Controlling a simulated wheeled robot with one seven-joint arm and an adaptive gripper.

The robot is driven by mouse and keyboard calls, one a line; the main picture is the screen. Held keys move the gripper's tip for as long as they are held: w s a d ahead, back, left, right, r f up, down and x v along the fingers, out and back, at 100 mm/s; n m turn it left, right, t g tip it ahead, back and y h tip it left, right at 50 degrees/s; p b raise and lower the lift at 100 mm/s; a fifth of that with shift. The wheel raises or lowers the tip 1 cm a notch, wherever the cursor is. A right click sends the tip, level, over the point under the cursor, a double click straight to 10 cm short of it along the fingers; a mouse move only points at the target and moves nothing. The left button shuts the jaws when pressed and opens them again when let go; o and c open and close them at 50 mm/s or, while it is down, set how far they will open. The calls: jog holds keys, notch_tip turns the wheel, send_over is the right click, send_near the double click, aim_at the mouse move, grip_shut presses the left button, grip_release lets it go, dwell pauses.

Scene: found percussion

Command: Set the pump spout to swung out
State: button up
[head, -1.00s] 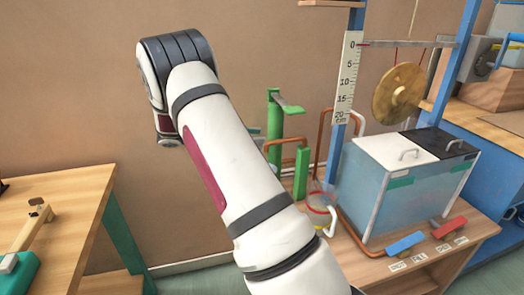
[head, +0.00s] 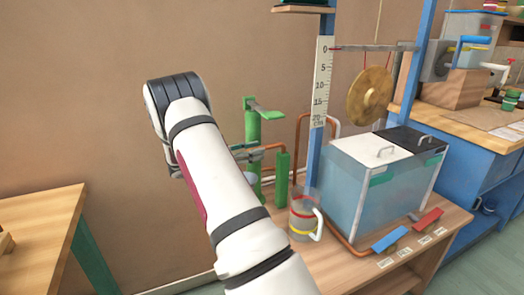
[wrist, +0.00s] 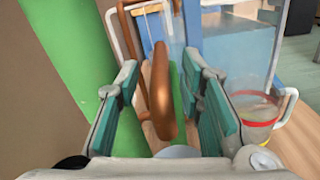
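The green pump (head: 252,130) stands at the back of the wooden bench in the head view, with a lever on top. Its copper spout (head: 271,147) reaches right from the green post toward a shorter green post. In the wrist view, the copper spout (wrist: 163,100) lies between the two teal-padded fingers of my gripper (wrist: 162,80). The fingers are open, with a visible gap on each side of the pipe. In the head view my gripper (head: 240,154) is at the pump, partly hidden by my arm.
A clear jug (head: 303,215) with red and yellow bands stands just right of the pump and shows close to the right finger in the wrist view. A water tank (head: 375,190), blue post and ruler (head: 322,90) stand further right. A wooden table (head: 35,225) is at left.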

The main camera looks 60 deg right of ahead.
aim_at(278, 145)
jog(key=shift+x, duration=1.7)
grip_shut()
